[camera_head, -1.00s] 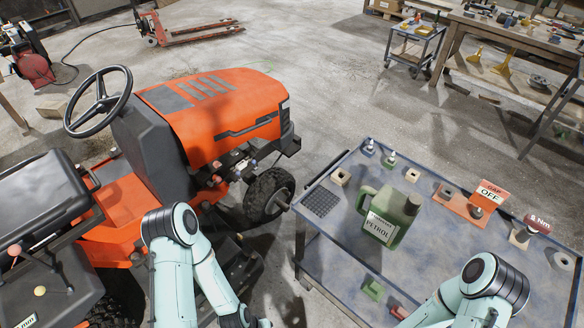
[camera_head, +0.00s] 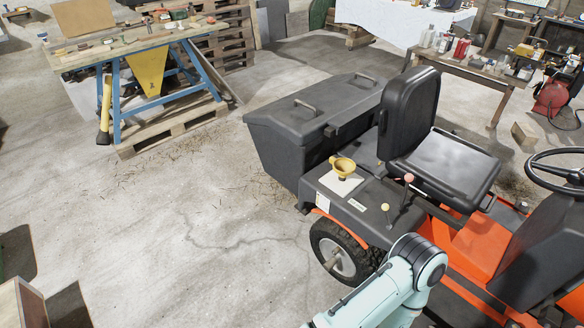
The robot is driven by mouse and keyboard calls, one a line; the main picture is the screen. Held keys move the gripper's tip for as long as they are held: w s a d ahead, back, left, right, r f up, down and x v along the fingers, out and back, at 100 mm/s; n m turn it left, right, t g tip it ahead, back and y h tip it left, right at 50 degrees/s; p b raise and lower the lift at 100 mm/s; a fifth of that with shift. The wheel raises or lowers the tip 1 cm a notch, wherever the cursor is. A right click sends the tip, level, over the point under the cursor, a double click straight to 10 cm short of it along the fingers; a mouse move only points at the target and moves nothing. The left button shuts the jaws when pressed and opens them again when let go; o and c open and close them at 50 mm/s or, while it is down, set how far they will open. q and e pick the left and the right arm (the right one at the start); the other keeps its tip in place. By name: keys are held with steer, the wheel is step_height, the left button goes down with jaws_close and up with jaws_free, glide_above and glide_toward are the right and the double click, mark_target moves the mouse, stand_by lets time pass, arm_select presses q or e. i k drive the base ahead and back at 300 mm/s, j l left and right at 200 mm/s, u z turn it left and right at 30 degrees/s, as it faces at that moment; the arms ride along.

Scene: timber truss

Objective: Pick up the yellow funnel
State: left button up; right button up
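One of my arms comes in at the bottom, in front of the mower's rear wheel (camera_head: 343,256), well short of the funnel. Its gripper is out of the picture. My other arm and gripper are not in view.
Two levers (camera_head: 407,182) and the black seat (camera_head: 440,160) stand right of the funnel. A dark grass box (camera_head: 315,125) is behind it. A blue-legged workbench (camera_head: 145,70) stands at the back left. Open concrete floor lies left of the mower.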

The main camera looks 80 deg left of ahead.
mark_target(344, 167)
steer(key=u, duration=2.35)
steer(key=z, duration=0.5)
steer(key=i+j+z, duration=0.15)
steer(key=z, duration=0.15)
steer(key=i+j+z, duration=0.15)
steer(key=j+z, duration=0.15)
steer(key=j, duration=0.15)
steer(key=j+z, duration=0.3)
steer(key=i+j+z, duration=0.1)
steer(key=j, duration=0.25)
steer(key=i+j, duration=0.1)
steer(key=j, duration=0.3)
steer(key=j+z, duration=0.15)
steer(key=j, duration=0.2)
steer(key=i, duration=0.05)
